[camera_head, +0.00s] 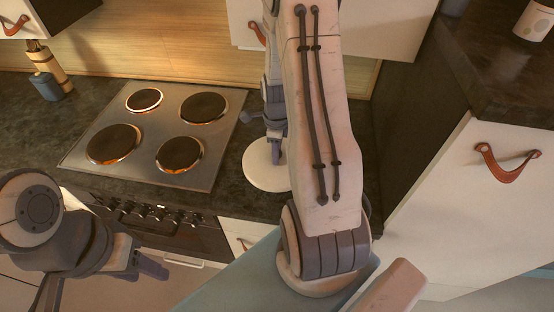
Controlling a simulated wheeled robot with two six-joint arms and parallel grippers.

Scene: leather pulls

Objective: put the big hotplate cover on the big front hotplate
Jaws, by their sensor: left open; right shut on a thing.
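The hob (150,130) has two back hotplates and two front ones. The front left hotplate (114,143) looks like the bigger front one; the front right hotplate (180,154) is a little smaller. Both are dark and uncovered. A round, cream-white cover (262,175) is right of the hob, at the counter. My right gripper (277,156) comes down from above and is shut on it; the grip is partly hidden. I cannot tell whether the cover touches the counter. My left gripper (150,266) is open and empty, low at the left, in front of the oven.
A back left hotplate (144,99) and a back right hotplate (203,108) are also bare. A dark tall side panel (420,130) bounds the counter at right. My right arm hides part of the counter.

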